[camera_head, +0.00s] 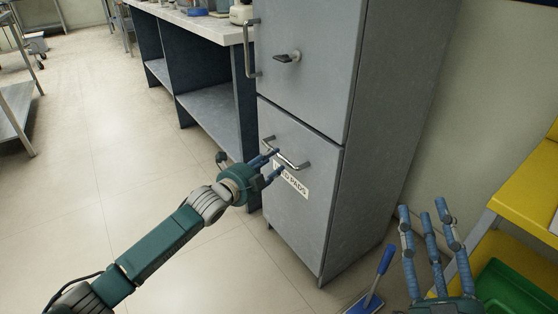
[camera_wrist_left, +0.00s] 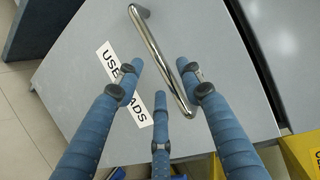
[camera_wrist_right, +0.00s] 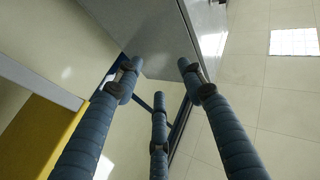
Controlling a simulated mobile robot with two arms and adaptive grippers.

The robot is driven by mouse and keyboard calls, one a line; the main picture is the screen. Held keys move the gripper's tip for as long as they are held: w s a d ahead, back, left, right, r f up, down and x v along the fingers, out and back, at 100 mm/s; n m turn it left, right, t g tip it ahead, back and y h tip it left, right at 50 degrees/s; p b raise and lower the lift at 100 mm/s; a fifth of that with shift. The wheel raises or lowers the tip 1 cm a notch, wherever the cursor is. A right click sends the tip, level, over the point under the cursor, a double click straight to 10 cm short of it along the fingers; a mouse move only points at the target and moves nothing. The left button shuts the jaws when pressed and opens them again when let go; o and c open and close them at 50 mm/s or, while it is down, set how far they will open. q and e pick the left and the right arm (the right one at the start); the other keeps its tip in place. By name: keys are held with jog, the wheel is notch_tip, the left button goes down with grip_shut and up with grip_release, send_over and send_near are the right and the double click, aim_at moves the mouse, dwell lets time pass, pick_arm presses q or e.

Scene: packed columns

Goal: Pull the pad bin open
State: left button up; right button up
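The pad bin (camera_head: 300,225) is the grey lower front of a tall cabinet and looks closed. It carries a metal bar handle (camera_head: 293,160) and a white label (camera_head: 297,187), which reads "USED PADS" in the left wrist view (camera_wrist_left: 124,85). My left gripper (camera_head: 274,164) is at the handle, fingers spread. In the left wrist view the handle (camera_wrist_left: 160,55) runs between its two outer fingers; I cannot tell whether they touch it. My right gripper (camera_head: 422,208) is open and empty, to the right of the cabinet.
The upper cabinet door (camera_head: 310,60) has a long side handle and a latch. A workbench (camera_head: 200,25) stands to the left. A yellow stand (camera_head: 525,195), a green bin (camera_head: 510,290) and a blue-handled tool (camera_head: 384,262) are at the right. The floor left of the cabinet is clear.

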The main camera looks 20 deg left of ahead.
aim_at(279, 157)
pick_arm(q)
jog(key=b+x, duration=0.1)
jog(key=x, duration=0.3)
jog(key=shift+w+d, duration=0.1)
jog(key=shift+w, duration=0.1)
pick_arm(e)
jog(key=s+r+t+y, duration=0.1)
jog(key=s+r+t, duration=0.3)
jog(key=r, duration=0.3)
jog(key=shift+s+r+y, duration=0.2)
jog(key=shift+r+y, duration=0.1)
jog(key=shift+d, duration=0.1)
pick_arm(q)
grip_shut()
